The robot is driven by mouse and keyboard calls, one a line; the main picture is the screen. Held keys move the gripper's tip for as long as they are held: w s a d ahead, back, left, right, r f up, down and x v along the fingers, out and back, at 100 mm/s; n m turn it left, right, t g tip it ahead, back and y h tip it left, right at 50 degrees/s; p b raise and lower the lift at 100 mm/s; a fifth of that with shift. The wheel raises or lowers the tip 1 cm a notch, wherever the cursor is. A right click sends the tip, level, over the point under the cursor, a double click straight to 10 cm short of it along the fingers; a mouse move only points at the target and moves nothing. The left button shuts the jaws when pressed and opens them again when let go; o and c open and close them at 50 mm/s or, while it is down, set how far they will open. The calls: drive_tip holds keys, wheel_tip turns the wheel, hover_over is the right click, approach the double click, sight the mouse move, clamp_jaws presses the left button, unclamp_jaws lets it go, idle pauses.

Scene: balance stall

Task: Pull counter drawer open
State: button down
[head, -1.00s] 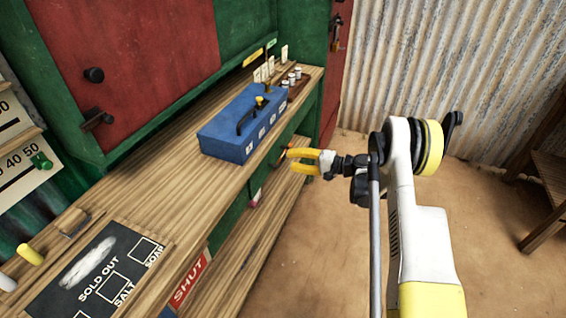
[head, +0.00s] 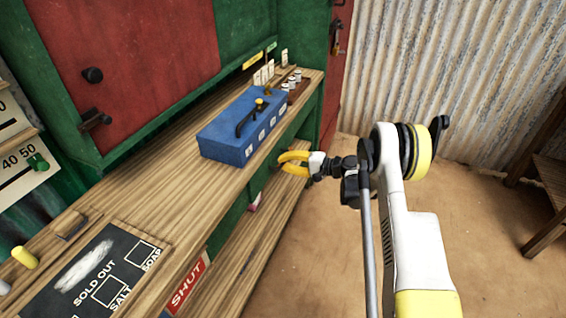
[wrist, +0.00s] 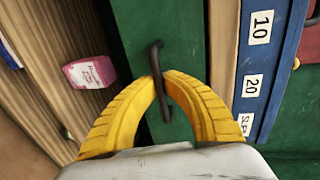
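The counter drawer has a green front (wrist: 185,35) with a dark bar handle (wrist: 155,58) in the wrist view. My gripper (wrist: 161,80) has its two yellow fingers closed in on the handle from both sides, and the bar runs between their tips. In the head view my gripper (head: 281,160) is at the counter's front face, just below the blue box, with its fingertips drawn together. The handle is too small to make out in the head view. I cannot tell there whether the drawer front stands out from the counter.
The wooden counter (head: 150,205) carries a blue box (head: 225,145) with a handle, small jars (head: 295,78) and a sold-out board (head: 90,275). A lower shelf (head: 255,235) runs beneath, with a pink item (wrist: 90,72) on it. The dirt floor (head: 300,260) in front is clear.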

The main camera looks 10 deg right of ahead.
drive_tip(key=f+v, duration=0.2)
drive_tip(key=v, duration=1.1)
drive_tip(key=shift+s+d+f, duration=0.25)
drive_tip(key=shift+d+f, duration=0.1)
drive_tip(key=shift+d, duration=0.15)
drive_tip(key=c, duration=2)
unclamp_jaws()
drive_tip(key=shift+s+d, duration=0.25)
drive_tip(key=o, duration=0.5)
drive_tip(key=shift+a, duration=0.1)
drive_tip(key=v, duration=1.2)
